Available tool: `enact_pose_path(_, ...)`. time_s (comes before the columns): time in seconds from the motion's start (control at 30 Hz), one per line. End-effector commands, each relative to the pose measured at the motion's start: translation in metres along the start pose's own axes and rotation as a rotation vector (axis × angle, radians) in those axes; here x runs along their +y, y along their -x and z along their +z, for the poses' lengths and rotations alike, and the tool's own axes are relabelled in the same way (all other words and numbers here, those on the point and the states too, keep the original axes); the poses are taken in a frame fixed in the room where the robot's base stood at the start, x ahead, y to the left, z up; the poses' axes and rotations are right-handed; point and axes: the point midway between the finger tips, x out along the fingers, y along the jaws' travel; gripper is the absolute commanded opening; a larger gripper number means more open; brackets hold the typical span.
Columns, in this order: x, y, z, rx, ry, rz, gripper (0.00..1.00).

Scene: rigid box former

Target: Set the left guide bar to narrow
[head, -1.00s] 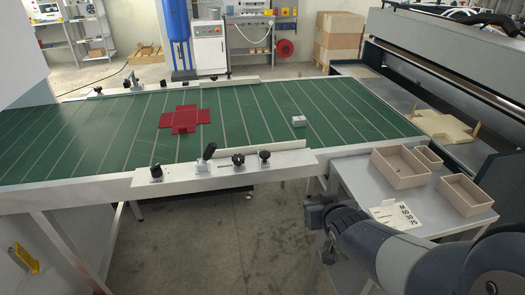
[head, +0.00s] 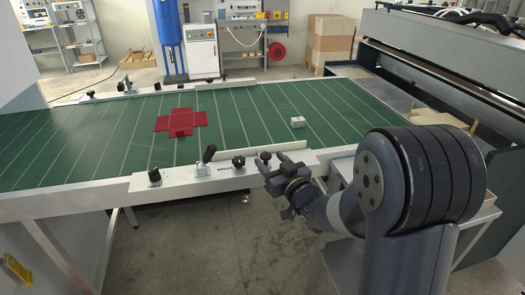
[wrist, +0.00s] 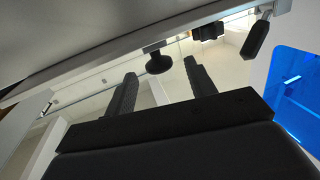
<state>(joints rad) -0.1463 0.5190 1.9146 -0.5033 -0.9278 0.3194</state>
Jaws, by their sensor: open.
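A pale guide bar with black knobs and a lever runs along the near edge of the green table, its bare face (head: 222,179) showing. A second guide bar (head: 240,83) lies along the far edge. I cannot tell which one is the left one. My gripper (head: 273,163) is open and empty at the right end of the near bar, close to its rightmost black knob (head: 265,155). In the wrist view a black round knob (wrist: 158,62) shows beyond and between my two spread fingers (wrist: 158,85); contact is not seen.
A red flat cross-shaped blank (head: 181,122) and a small grey block (head: 298,122) lie on the green table (head: 85,145). The black lever (head: 209,153) and another knob (head: 239,162) stand left of my gripper.

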Motion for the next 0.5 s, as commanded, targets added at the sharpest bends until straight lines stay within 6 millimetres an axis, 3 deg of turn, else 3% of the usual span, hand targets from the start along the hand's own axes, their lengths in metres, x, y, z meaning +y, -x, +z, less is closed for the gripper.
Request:
enact_pose_path(0.2,0.000,-0.037,-0.001,0.000,0.001,0.000,0.53)
enact_pose_path(0.5,0.000,-0.056,0.000,0.000,0.000,0.001,0.53)
